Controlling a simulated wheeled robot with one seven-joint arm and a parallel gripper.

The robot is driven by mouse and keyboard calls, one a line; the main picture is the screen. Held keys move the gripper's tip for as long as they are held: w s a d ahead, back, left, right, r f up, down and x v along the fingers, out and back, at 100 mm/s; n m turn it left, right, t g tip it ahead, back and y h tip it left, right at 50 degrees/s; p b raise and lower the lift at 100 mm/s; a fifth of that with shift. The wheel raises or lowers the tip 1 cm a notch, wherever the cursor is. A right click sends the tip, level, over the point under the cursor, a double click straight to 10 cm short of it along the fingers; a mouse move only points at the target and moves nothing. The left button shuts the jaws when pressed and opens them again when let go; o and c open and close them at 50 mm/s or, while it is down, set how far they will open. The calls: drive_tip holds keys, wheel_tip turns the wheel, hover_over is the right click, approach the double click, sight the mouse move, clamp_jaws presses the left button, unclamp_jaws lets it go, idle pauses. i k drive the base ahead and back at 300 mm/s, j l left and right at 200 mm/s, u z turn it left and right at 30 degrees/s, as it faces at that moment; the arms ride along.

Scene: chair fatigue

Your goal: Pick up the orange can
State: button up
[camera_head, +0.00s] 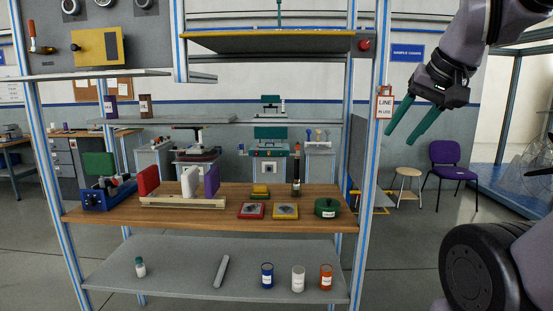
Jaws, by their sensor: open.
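The orange can (326,278) stands upright on the right part of the grey lower shelf (190,264). It has a pale label on its front. A white can (298,279) stands just to its left, and a blue can (267,276) stands left of that. My gripper (406,137) is open and empty at the upper right of the picture, with its green fingers pointing down and left. It is well above and to the right of the orange can, outside the rack's right post.
A wooden shelf (230,214) above the cans holds red and yellow trays, a green round container (327,207) and other items. The blue-edged right post (366,180) stands between my gripper and the shelves. A grey rod (221,271) and small bottle (140,267) are on the lower shelf.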

sight(326, 273)
drive_tip(key=i+j+u, duration=0.2)
drive_tip(key=i, duration=0.25)
drive_tip(key=i+u, duration=0.25)
drive_tip(key=i, duration=0.2)
drive_tip(key=k+l+z, duration=0.1)
drive_tip(key=k+z, duration=0.15)
drive_tip(key=k+l+z, duration=0.25)
drive_tip(key=k+l, duration=0.1)
drive_tip(key=k, duration=0.3)
drive_tip(key=k+l, duration=0.15)
drive_tip(key=k, duration=0.2)
